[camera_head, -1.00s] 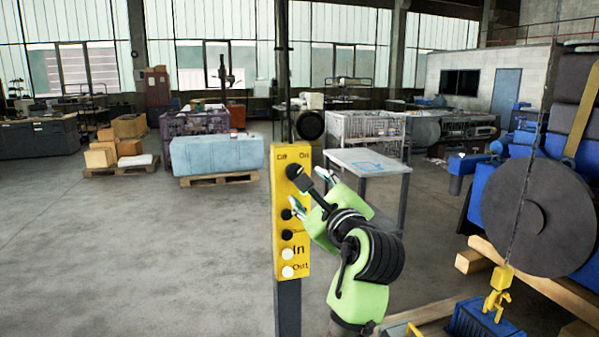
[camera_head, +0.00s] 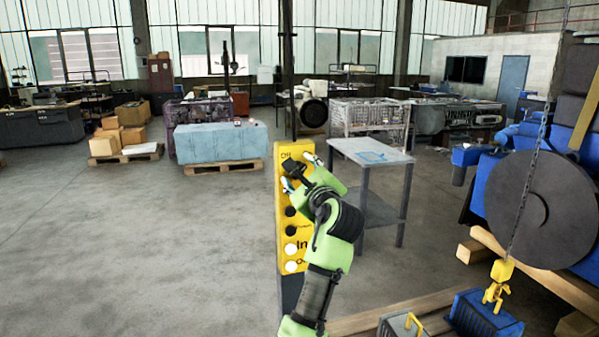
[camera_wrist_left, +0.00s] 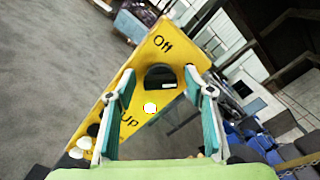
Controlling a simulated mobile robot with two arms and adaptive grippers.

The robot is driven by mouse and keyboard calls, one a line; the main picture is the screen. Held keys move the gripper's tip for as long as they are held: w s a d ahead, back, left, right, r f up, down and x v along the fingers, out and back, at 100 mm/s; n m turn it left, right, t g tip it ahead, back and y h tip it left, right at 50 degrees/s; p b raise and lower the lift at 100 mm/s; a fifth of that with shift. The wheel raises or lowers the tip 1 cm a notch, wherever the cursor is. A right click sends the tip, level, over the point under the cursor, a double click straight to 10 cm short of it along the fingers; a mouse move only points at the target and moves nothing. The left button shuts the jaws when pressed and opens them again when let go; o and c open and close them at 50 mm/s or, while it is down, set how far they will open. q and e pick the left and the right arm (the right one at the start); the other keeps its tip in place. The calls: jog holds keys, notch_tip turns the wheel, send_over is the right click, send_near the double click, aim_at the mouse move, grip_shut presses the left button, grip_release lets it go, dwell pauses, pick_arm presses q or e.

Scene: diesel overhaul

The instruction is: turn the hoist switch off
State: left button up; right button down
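The yellow hoist control panel (camera_head: 283,222) stands on a dark post in the middle of the head view. Its black rotary switch (camera_wrist_left: 159,76) is below the "Off" label in the left wrist view; I cannot tell which setting it points to. My left gripper (camera_head: 299,172) is at the panel's upper part, partly covering it and its labels. In the left wrist view, the left gripper (camera_wrist_left: 160,80) is open, with one teal finger on each side of the switch. Contact with the switch is not clear. My right gripper is not in view.
Black and white buttons (camera_head: 290,250) run down the panel below the switch. A grey table (camera_head: 370,152) stands behind it to the right. A yellow hoist hook (camera_head: 496,285) hangs on a chain at right, near blue machinery. The floor at left is clear.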

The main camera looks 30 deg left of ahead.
pick_arm(q)
jog(key=c, duration=1)
jog(key=shift+o, duration=0.2)
jog(key=shift+n, duration=0.4)
jog(key=shift+f+n+b, duration=0.2)
jog(key=shift+n+b, duration=0.9)
jog(key=shift+n, duration=1.7)
jog(key=shift+f+n+b, duration=0.15)
jog(key=shift+n+b, duration=1)
jog(key=shift+n, duration=1.65)
jog(key=shift+f+n+b, duration=0.2)
jog(key=shift+n+b, duration=0.9)
jog(key=shift+n, duration=2)
jog(key=o, duration=1.1)
